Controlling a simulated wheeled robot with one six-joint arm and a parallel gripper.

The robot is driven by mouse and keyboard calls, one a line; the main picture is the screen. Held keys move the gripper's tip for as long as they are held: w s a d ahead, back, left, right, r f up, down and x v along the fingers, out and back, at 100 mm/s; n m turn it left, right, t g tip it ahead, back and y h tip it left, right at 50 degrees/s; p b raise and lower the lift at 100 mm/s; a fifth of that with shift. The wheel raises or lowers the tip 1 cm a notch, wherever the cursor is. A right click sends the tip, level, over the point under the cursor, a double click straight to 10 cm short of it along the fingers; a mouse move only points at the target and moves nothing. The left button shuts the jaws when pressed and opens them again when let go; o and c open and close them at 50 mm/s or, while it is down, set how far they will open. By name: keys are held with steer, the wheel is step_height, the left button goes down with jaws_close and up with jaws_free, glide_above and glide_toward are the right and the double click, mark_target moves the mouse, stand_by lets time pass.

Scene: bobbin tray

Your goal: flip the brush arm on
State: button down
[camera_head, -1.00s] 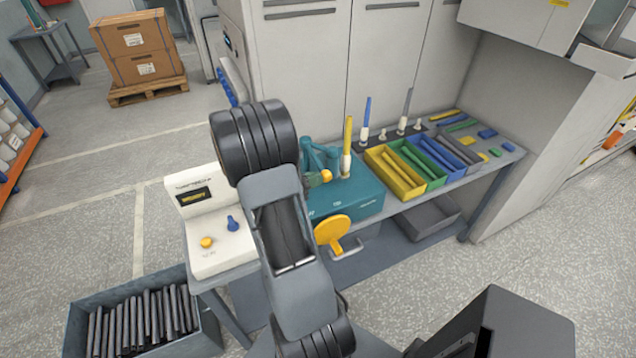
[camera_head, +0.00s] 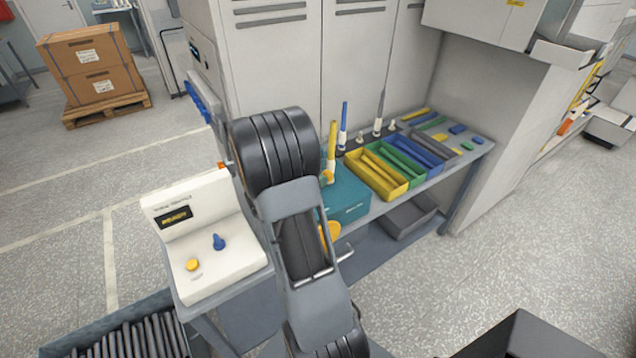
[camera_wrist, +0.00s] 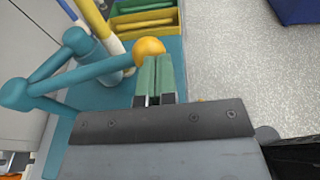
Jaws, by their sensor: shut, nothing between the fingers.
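The brush arm (camera_wrist: 80,80) is a teal jointed linkage on the teal machine, ending in an orange ball knob (camera_wrist: 149,49); it shows at the left of the wrist view. My gripper (camera_wrist: 156,62) is shut and empty, its green-padded fingers together. The knob is right at the fingertips, slightly to their left; I cannot tell whether they touch.
A white console (camera_head: 215,250) with a READY display, a yellow button and a blue knob stands left of the machine. A yellow tray (camera_head: 376,178) with rods lies to its right, beside green and blue trays. A yellow wheel (camera_head: 329,234) sits on the machine's front.

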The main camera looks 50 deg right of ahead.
steer(key=shift+s+d+r, duration=0.1)
steer(key=shift+r, duration=0.1)
steer(key=a+r, duration=0.2)
steer(key=a, duration=1.2)
steer(key=shift+s+r+b, duration=0.15)
steer(key=shift+s+b, duration=0.15)
steer(key=shift+s, duration=0.1)
